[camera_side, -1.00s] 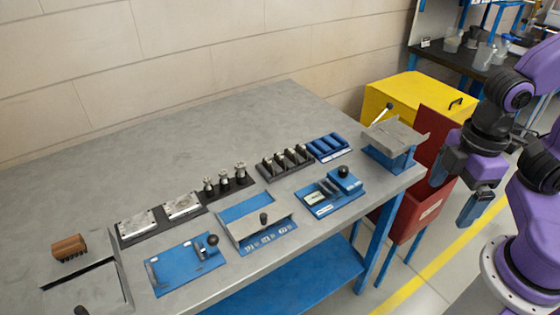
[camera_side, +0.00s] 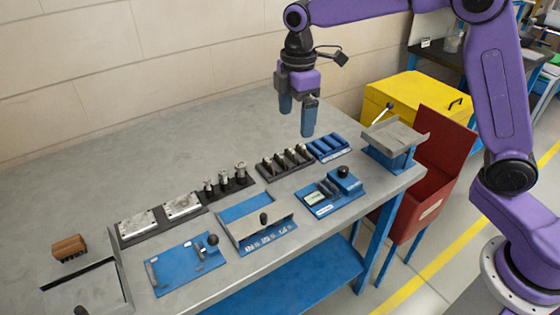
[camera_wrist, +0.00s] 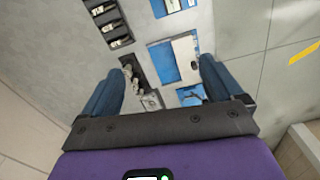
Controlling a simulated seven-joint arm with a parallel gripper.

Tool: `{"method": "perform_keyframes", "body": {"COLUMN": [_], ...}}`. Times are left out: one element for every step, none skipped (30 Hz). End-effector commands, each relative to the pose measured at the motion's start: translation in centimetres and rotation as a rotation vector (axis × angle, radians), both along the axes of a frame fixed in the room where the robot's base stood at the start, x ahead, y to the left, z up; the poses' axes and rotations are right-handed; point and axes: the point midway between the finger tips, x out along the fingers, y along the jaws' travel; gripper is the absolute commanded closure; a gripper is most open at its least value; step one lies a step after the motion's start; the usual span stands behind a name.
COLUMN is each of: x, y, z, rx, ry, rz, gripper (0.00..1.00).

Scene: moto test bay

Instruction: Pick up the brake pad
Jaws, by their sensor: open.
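Two flat, light metal plates lie in a black tray (camera_side: 120,241) on the left half of the bench in the side view; they may be brake pads, but I cannot tell for sure. The left plate (camera_side: 138,222) and the right plate (camera_side: 182,205) lie side by side. My gripper (camera_side: 296,122) hangs above the back of the bench, to the right of the plates and well above the surface. Its blue fingers point down, apart and empty. In the wrist view my gripper (camera_wrist: 160,82) is open, with bench fixtures below it.
Racks with upright metal parts (camera_side: 225,180), slanted parts (camera_side: 285,162) and blue cylinders (camera_side: 328,147) stand mid-bench. Blue fixtures (camera_side: 180,268) line the front. A brown block (camera_side: 68,247) lies far left. A grey-topped stand (camera_side: 394,138) is right. The bench's back is clear.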

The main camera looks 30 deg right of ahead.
Motion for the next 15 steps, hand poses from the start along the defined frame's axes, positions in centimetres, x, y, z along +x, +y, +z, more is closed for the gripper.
{"method": "perform_keyframes", "body": {"x": [1.8,2.7,4.0,4.9,5.8,6.8,7.5,8.2,9.0,9.4,9.9,10.4,10.7,10.9,11.2], "y": [-0.1,-0.3,-0.5,-0.7,-1.0,-1.4,-1.6,-1.9,-2.3,-2.5,-2.7,-3.1,-3.2,-3.4,-3.6], "z": [-0.4,-0.5,-0.7,-0.9,-1.1,-1.3,-1.5,-1.7,-1.9,-2.0,-2.2,-2.3,-2.4,-2.5,-2.6], "rx": [-0.002,-0.002,-0.003,-0.003,-0.003,-0.004,-0.004,-0.004,-0.004,-0.005,-0.005,-0.004,-0.005,-0.005,-0.005], "ry": [0.002,0.002,0.003,0.003,0.004,0.005,0.005,0.005,0.006,0.006,0.007,0.006,0.006,0.006,0.007], "rz": [0.012,0.022,0.036,0.047,0.057,0.07,0.08,0.088,0.099,0.107,0.113,0.12,0.125,0.13,0.133], "gripper": [0.06,0.06,0.06,0.06,0.06,0.06,0.06,0.06,0.06,0.06,0.06,0.06,0.06,0.06,0.06]}}
